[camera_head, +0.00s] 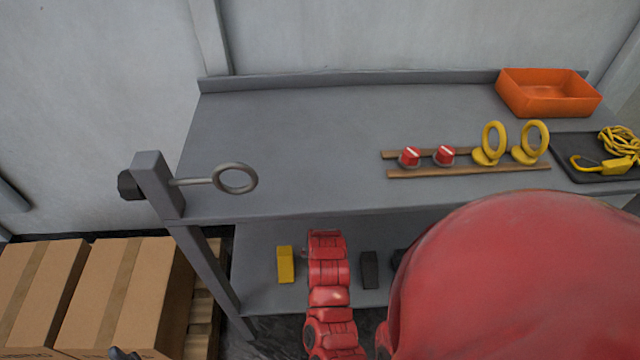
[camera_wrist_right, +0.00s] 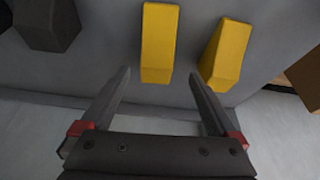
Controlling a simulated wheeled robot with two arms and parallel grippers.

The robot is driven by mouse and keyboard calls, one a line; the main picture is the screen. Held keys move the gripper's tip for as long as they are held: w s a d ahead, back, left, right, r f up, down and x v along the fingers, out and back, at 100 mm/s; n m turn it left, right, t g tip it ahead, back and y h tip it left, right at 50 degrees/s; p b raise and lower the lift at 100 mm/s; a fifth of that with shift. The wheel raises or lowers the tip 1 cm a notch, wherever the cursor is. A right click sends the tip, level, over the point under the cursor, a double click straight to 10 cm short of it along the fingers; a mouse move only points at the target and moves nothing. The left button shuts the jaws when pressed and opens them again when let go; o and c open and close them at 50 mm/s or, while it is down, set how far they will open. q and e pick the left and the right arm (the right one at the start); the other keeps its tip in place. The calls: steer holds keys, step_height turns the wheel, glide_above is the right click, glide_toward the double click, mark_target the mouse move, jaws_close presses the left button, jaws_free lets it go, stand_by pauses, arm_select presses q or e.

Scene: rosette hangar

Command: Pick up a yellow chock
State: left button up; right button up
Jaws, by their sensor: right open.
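A yellow chock (camera_head: 286,264) stands on the lower shelf of the grey bench in the head view, left of my red arm. In the right wrist view two yellow chocks show: one (camera_wrist_right: 159,42) straight ahead between the finger lines, the other (camera_wrist_right: 226,54) to its right and tilted in the picture. My right gripper (camera_wrist_right: 159,75) is open and empty, its fingertips just short of the chocks. In the head view my arm hides part of the shelf, and the right gripper cannot be made out. A small dark tip at the bottom left edge may be my left gripper (camera_head: 124,354).
Dark chocks (camera_wrist_right: 47,22) stand beside the yellow ones; one shows in the head view (camera_head: 369,270). The bench top (camera_head: 300,120) lies above the shelf. A bench leg (camera_head: 215,280) and cardboard boxes (camera_head: 120,295) are to the left. A ring-ended rod (camera_head: 235,179) juts over the bench.

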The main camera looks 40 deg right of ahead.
steer(key=x, duration=0.1)
steer(key=b+x, duration=0.1)
steer(key=x, duration=0.2)
steer(key=shift+s+d+f, duration=0.1)
steer(key=shift+s+f, duration=0.2)
steer(key=shift+f, duration=0.05)
steer(key=shift+w+d+f, duration=0.1)
steer(key=shift+w+f, duration=0.1)
steer(key=shift+f, duration=0.2)
jaws_close()
